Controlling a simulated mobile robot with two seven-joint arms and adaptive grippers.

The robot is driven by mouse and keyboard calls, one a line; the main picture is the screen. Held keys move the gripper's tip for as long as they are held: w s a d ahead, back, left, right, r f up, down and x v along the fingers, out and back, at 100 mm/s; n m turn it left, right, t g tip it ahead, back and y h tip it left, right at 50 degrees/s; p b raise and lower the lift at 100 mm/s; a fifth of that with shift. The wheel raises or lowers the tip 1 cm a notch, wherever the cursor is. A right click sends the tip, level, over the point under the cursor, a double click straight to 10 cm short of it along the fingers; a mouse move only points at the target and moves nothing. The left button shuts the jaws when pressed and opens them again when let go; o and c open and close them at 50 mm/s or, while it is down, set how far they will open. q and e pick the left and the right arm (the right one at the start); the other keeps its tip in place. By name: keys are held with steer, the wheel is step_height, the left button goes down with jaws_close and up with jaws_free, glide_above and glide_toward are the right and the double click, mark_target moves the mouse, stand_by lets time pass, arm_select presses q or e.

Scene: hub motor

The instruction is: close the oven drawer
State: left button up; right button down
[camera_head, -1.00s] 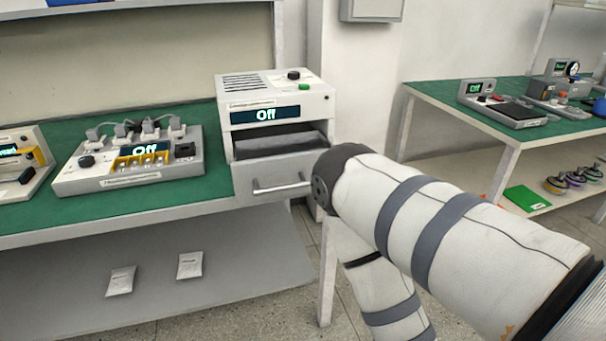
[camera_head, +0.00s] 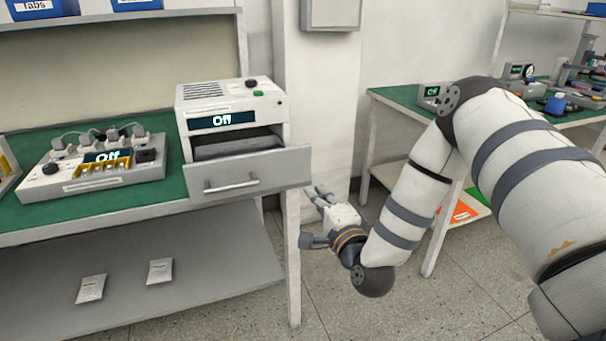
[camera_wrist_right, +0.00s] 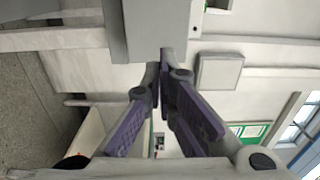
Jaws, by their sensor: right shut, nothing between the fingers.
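The oven (camera_head: 262,104) is a white box with a display reading "Off", standing at the right end of the green-topped bench. Its drawer (camera_head: 268,173) is pulled out, with a bar handle on the grey front and a dark opening above. My right gripper (camera_head: 312,191) is just right of the drawer front's right end, slightly lower, with empty fingers. In the right wrist view, the fingers (camera_wrist_right: 158,72) are together at the tips, close to a grey block that looks like part of the drawer; I cannot tell whether they touch. My left gripper is out of view.
A device with plugs and a display (camera_head: 90,168) stands on the bench left of the oven. Two white packets (camera_head: 160,271) lie on the lower shelf. A white pillar (camera_head: 325,110) stands behind. Another green-topped table (camera_head: 400,98) is at the right. The floor between has open room.

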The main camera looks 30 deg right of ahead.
mark_target(295, 166)
steer(key=b+x, duration=0.1)
steer(key=x, duration=0.9)
steer(key=shift+a+f, duration=0.15)
steer(key=shift+f, duration=0.05)
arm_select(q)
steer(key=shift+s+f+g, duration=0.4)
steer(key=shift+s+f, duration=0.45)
arm_select(e)
steer(key=shift+w+r, duration=0.1)
steer(key=shift+w, duration=0.4)
